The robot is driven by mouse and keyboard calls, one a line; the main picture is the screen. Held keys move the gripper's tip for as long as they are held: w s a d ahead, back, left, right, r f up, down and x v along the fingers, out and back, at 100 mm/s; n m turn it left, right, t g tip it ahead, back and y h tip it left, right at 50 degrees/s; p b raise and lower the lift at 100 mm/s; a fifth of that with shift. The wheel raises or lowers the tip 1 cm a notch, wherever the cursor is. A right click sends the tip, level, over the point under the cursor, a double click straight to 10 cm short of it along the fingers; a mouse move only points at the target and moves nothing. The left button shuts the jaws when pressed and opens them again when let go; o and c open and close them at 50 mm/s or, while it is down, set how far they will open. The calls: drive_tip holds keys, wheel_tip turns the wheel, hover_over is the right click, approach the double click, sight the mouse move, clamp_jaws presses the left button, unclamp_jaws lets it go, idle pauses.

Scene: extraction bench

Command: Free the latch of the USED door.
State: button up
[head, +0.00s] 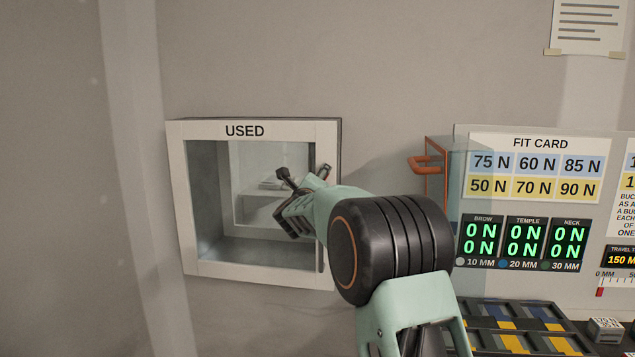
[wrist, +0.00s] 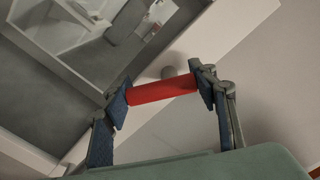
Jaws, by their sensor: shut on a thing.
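The USED door (head: 250,270) is a white-framed window in the wall at left, with a grey recess behind its pane. It looks flush with its box. My gripper (head: 305,175) is at the right side of its frame, in front of the pane's right edge. In the wrist view my gripper (wrist: 160,95) is shut across a red bar (wrist: 165,90), which spans between its two fingers. The bar lies over the pale door frame (wrist: 215,45) and appears to be the latch handle. A small grey round piece shows behind it. My gripper and arm hide the bar in the head view.
Right of the door a clear box with an orange handle (head: 425,164) stands out from the wall. Further right are the fit card (head: 540,142) and green force readouts (head: 525,237). A dark tray (head: 510,335) with coloured strips lies below. The wall left of the door is bare.

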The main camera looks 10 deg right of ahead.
drive_tip(key=n, duration=0.4)
drive_tip(key=n+p, duration=0.1)
drive_tip(key=n, duration=0.1)
drive_tip(key=shift+d+f, duration=0.2)
drive_tip(key=shift+d, duration=0.05)
idle(0.5)
drive_tip(key=o, duration=1.2)
drive_tip(key=shift+s, duration=0.1)
drive_tip(key=v, duration=1.2)
